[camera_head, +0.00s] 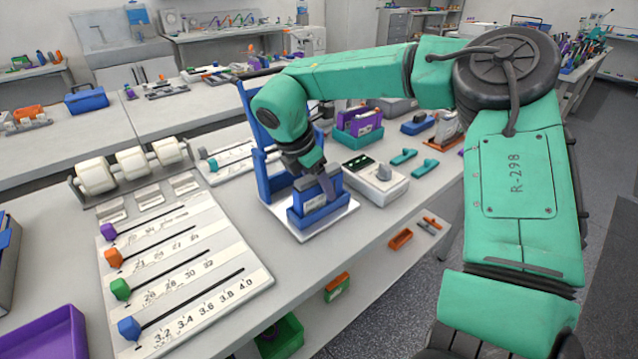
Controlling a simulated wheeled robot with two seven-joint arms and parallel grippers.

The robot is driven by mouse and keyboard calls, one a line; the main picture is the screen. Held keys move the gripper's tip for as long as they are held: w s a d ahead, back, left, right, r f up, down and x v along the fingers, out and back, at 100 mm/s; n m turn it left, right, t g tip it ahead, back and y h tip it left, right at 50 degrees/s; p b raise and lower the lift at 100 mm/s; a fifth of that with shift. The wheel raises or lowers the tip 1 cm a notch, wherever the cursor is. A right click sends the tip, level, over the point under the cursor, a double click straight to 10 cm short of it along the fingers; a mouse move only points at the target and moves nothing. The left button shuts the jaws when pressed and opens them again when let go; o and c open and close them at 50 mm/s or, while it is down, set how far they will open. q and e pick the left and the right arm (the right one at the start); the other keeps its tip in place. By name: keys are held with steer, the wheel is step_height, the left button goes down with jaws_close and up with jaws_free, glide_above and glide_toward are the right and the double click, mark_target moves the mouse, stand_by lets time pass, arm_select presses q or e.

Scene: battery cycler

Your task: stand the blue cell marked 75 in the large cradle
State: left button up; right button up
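A blue cell (304,198) stands roughly upright in a blue cradle (312,221) on a white base plate (342,215). Its marking is too small to read. My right gripper (326,188) points down at the cell from above, with a dark finger against or just in front of its near face. The other finger is hidden, so I cannot tell whether the gripper is clamped or loosened. My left gripper is not in view.
A blue upright frame (263,175) stands close behind the cradle. A slider board (190,262) lies left, with white rollers (132,163) behind it. The table's front edge is near.

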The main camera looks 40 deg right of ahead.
steer(key=shift+r, duration=0.15)
steer(key=v, duration=1.2)
steer(key=shift+a+b, duration=0.1)
steer(key=shift+b, duration=0.2)
